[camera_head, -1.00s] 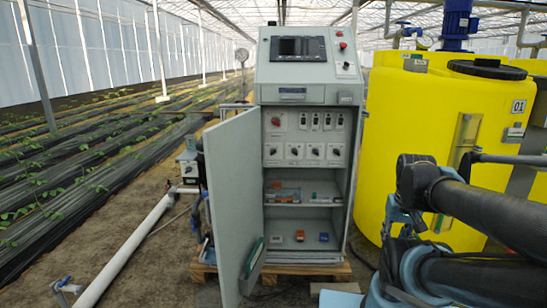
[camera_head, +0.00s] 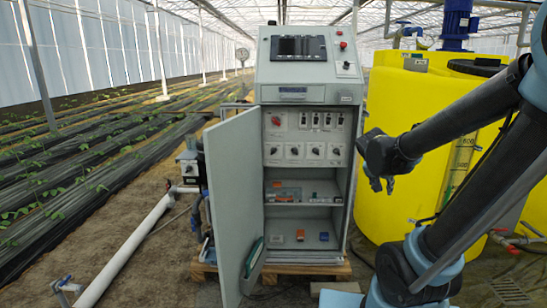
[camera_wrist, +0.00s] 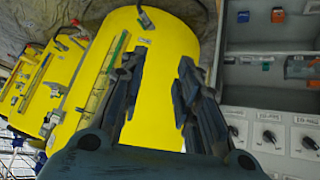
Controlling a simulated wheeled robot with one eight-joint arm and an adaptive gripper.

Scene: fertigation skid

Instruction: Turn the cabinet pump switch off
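The grey control cabinet (camera_head: 306,95) stands in the middle of the head view with its door (camera_head: 233,185) open to the left. Inside is a red rotary switch (camera_head: 276,120) at upper left, with small dark switches beside it. Below is a row of black rotary knobs on white plates, including a right-hand knob (camera_head: 334,152). Knobs also show in the wrist view (camera_wrist: 268,136), tilted; their labels are too small to tell which is the pump's. My gripper (camera_head: 382,186) is right of the cabinet, apart from it. In the wrist view its fingers (camera_wrist: 158,66) are spread and empty.
Yellow tanks (camera_head: 410,115) stand close on the right, behind my arm. Cabinet shelves (camera_head: 303,198) hold small orange and blue parts. A pallet (camera_head: 300,272) lies beneath the cabinet. A white pipe (camera_head: 125,250) runs along the left floor.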

